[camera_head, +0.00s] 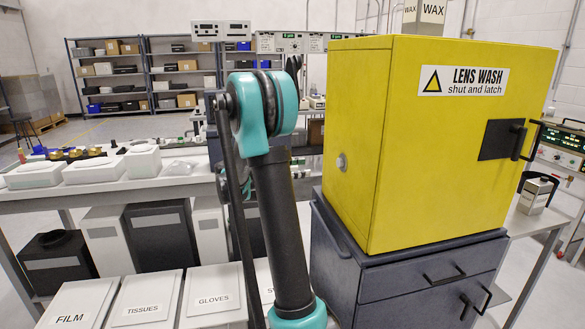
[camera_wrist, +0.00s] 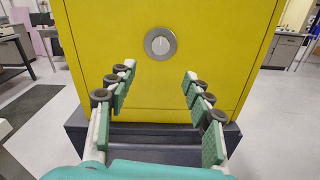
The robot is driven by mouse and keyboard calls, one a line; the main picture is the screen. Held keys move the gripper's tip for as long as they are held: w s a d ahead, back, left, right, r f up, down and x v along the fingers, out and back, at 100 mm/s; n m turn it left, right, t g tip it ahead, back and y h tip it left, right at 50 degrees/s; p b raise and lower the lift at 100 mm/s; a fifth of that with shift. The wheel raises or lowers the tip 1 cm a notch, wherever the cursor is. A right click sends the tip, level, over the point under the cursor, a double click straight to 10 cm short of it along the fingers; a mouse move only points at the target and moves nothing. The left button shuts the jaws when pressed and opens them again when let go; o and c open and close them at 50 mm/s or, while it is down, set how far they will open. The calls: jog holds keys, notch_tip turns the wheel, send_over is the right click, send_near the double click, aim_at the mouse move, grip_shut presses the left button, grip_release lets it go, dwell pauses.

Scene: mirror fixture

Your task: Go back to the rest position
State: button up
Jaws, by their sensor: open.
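My gripper (camera_wrist: 159,78) is open and empty in the wrist view. Its green-padded fingers point at a plain side of the yellow lens wash cabinet (camera_wrist: 105,35), below a round silver knob (camera_wrist: 160,43). Nothing is between the fingers, and I cannot tell how far the tips are from the cabinet. In the head view, my teal and black arm stands to the left of the yellow cabinet (camera_head: 365,110), and my gripper cannot be made out there.
The cabinet stands on a dark drawer unit (camera_head: 430,290). Boxes labelled film (camera_head: 75,305), tissues (camera_head: 142,310) and gloves (camera_head: 213,301) are at the lower left. Grey floor shows at both sides in the wrist view.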

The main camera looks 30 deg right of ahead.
jog(key=s+a+f+m+t+y, duration=0.5)
jog(key=s+f+y, duration=0.4)
jog(key=f, duration=0.4)
jog(key=s+a+f+m+t+y, duration=0.1)
jog(key=s+a+f+m+y, duration=0.3)
jog(key=a, duration=0.6)
jog(key=s+a+f+m+t+y, duration=0.2)
jog(key=s+a+f+m+y, duration=0.2)
jog(key=s+a+f, duration=0.2)
jog(key=s+a, duration=0.2)
jog(key=a, duration=0.2)
jog(key=shift+s+f+y, duration=0.3)
